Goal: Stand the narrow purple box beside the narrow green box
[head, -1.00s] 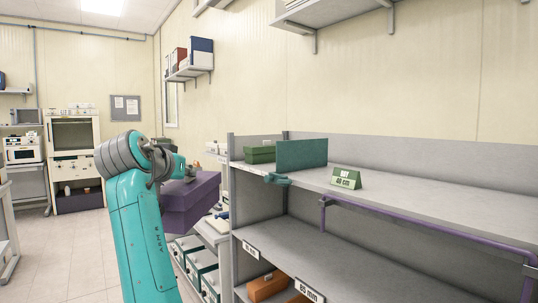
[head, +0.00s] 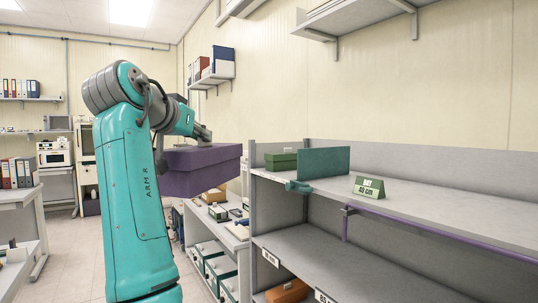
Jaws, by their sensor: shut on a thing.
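The purple box (head: 203,172) hangs in the air in the middle left of the head view, lying flat rather than upright. My gripper (head: 201,140) is above it and shut on its top part; the fingertips are hard to make out. A green box (head: 280,161) lies at the left end of the upper shelf (head: 440,204), partly behind an upright teal plate (head: 324,162). The purple box is left of the shelf unit, apart from the green box.
A green sign reading 40 cm (head: 369,188) stands on the upper shelf, right of the teal plate. The shelf right of it is clear. A purple rail (head: 440,234) runs below its front edge. A bench (head: 214,232) with small items stands behind the purple box.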

